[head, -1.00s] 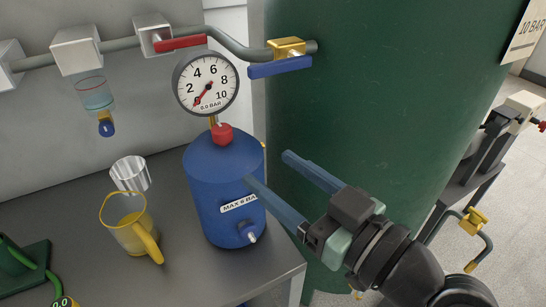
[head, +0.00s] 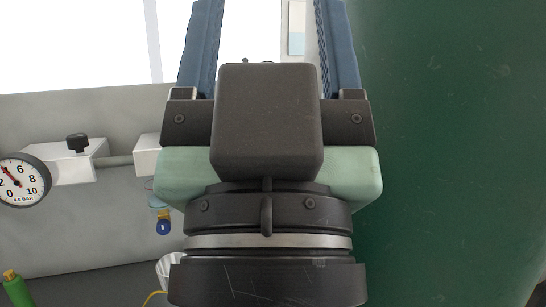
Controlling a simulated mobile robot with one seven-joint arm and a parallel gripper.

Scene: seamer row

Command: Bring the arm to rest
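My gripper (head: 268,50) fills the middle of the head view, close to the camera and pointing up. Its two blue fingers stand wide apart with nothing between them, so it is open and empty. The finger tips run to or past the top edge of the picture. The gripper and wrist hide much of the wall and bench behind.
A large green tank (head: 450,150) takes up the right side, close beside the gripper. On the left wall are a gauge (head: 22,182) reading about 4 bar and a pipe (head: 115,161).

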